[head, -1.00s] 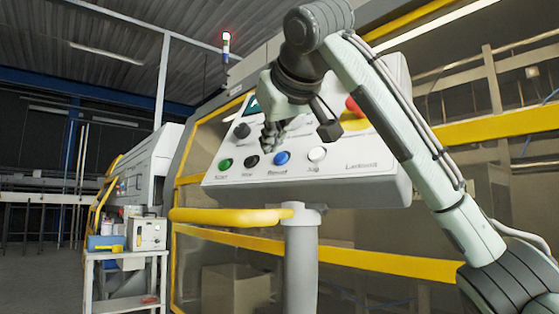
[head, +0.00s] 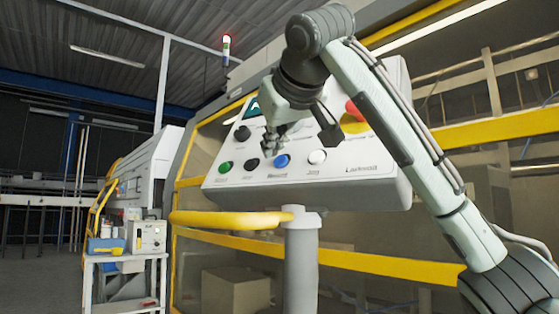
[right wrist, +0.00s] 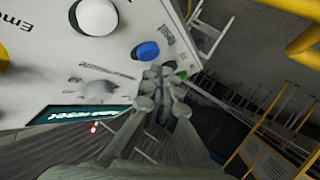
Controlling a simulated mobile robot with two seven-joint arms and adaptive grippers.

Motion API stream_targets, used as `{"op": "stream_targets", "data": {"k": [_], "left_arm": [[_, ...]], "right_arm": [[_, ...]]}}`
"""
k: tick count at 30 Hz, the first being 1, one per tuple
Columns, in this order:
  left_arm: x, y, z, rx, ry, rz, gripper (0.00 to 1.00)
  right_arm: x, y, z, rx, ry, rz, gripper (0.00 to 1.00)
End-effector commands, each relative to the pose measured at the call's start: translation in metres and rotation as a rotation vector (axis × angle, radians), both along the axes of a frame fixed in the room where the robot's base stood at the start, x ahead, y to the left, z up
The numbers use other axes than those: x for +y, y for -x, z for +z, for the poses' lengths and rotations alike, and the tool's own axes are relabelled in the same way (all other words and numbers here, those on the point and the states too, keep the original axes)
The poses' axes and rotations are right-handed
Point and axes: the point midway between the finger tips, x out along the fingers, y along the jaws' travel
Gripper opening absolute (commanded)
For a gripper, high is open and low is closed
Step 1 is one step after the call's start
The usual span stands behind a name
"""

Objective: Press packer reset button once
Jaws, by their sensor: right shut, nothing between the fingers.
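The blue button (head: 282,160) sits in the lower row of the sloped control panel (head: 350,177), with a label below it too blurred to read surely. My right gripper (head: 272,148) is shut and empty. Its fingertips point down just above and left of the blue button. In the right wrist view the blue button (right wrist: 146,51) is clear of the fingertips (right wrist: 155,73), which lie close to it; contact is not visible. My left gripper is not in view.
Green (head: 225,167), black (head: 252,164) and white (head: 317,157) buttons share the row. A red stop button (head: 353,110) on yellow is partly behind my arm. A yellow rail (head: 228,219) runs below the panel. A cart (head: 125,260) stands left.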

Motion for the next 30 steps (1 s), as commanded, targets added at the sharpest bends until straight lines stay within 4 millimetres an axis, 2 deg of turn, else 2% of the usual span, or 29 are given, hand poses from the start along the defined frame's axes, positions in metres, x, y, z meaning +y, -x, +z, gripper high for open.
{"op": "stream_targets", "data": {"k": [30], "left_arm": [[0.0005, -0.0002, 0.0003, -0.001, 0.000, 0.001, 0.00]], "right_arm": [[-0.0045, -0.0057, -0.0040, -0.001, 0.000, 0.000, 0.00]]}}
